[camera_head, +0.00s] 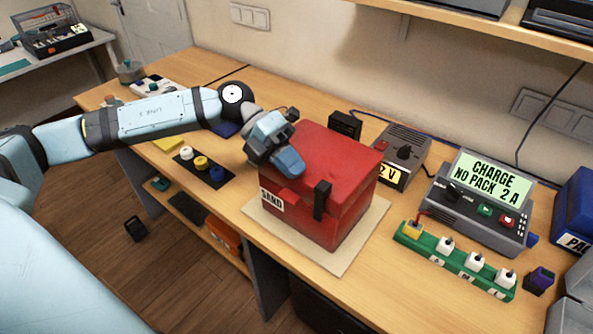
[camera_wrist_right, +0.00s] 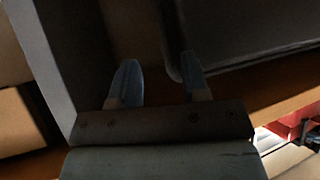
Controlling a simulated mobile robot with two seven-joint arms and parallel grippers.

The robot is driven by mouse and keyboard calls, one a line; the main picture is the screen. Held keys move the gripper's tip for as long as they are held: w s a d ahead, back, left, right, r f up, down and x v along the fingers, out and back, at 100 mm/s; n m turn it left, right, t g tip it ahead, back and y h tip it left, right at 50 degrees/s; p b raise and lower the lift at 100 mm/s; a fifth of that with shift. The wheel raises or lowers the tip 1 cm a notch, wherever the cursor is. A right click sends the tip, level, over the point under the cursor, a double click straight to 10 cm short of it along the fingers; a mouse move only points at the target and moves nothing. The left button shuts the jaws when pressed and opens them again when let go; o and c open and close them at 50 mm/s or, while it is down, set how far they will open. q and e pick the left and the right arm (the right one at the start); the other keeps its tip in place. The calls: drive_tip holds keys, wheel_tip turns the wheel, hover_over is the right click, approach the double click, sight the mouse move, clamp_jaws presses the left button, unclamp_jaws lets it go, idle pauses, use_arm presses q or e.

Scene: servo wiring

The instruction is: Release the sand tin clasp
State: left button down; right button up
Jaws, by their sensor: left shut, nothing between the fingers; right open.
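The sand tin (camera_head: 330,168) is a red box with a white SAND label on its front, and its lid looks closed. Its black clasp (camera_head: 322,200) stands upright on the front face, across the lid seam. My left gripper (camera_head: 291,170) is shut and empty, at the lid's front left edge above the label, to the left of the clasp. I cannot tell whether it touches the tin. My right gripper (camera_wrist_right: 158,85) is open and empty in the right wrist view, below or beside dark furniture; a red patch, perhaps the tin, shows at that view's lower right.
The tin stands on a pale board (camera_head: 270,226) on the wooden bench. A charger (camera_head: 476,212) and a green strip of switches (camera_head: 455,262) stand to the right. A grey supply (camera_head: 402,152) is behind. A dark mat with knobs (camera_head: 203,163) lies left.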

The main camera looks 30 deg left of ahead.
use_arm(q)
drive_tip(key=v, duration=0.5)
drive_tip(key=shift+a+f, duration=0.2)
drive_tip(key=shift+f, duration=0.15)
drive_tip(key=v, duration=0.2)
drive_tip(key=b+v, duration=0.1)
drive_tip(key=v, duration=0.1)
drive_tip(key=shift+w+a+r, duration=0.1)
drive_tip(key=shift+a+r, duration=0.05)
drive_tip(key=shift+r, duration=0.25)
drive_tip(key=shift+a+r, duration=0.15)
drive_tip(key=shift+a, duration=0.15)
use_arm(e)
drive_tip(key=shift+w+a+f, duration=0.1)
drive_tip(key=shift+a+f, duration=0.05)
drive_tip(key=shift+f, duration=0.05)
use_arm(q)
drive_tip(key=shift+d, duration=0.1)
use_arm(e)
drive_tip(key=shift+a, duration=0.15)
